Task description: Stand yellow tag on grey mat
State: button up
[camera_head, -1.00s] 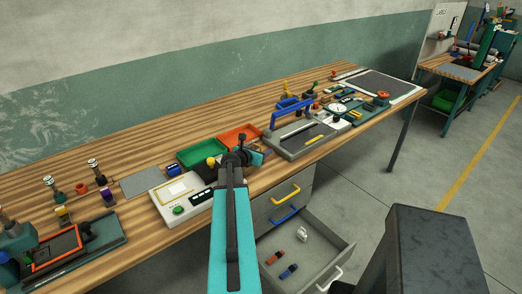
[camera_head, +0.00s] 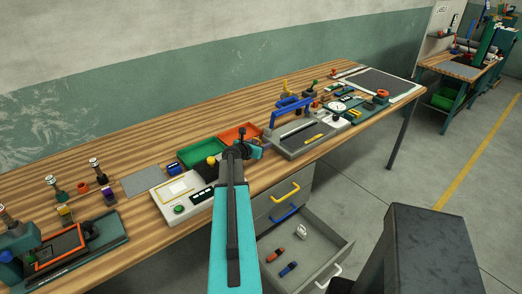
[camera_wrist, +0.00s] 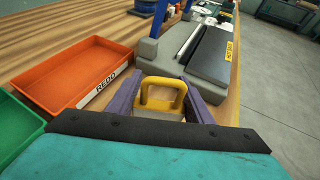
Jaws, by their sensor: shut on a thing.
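My gripper (camera_wrist: 160,98) is shut on a yellow piece with an open loop shape, which I take to be the yellow tag (camera_wrist: 161,83). Its lower part is partly hidden by the gripper body. In the head view my gripper (camera_head: 250,146) is over the front of the bench, right of the red tray, and the held tag cannot be made out there. A plain grey mat (camera_head: 141,184) lies flat on the bench to the left, behind the white device, apart from the gripper. Nothing stands on it.
A green tray (camera_head: 198,152) and a red tray (camera_head: 239,134) lie between gripper and mat. Upright stamps stand left of the mat. A grey sealer (camera_head: 300,136) is at right; an open drawer (camera_head: 303,250) is below.

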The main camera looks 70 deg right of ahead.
jog(key=shift+d+f+p, duration=0.1)
jog(key=shift+f+p, duration=0.5)
jog(key=shift+f, duration=1.2)
jog(key=shift+f, duration=0.1)
jog(key=o, duration=1)
jog(key=shift+r, duration=0.2)
jog(key=shift+b+v, duration=0.45)
jog(key=shift+v, duration=0.85)
jog(key=shift+b+v, duration=1.2)
jog(key=shift+v, duration=3.5)
jog(key=shift+f, duration=0.1)
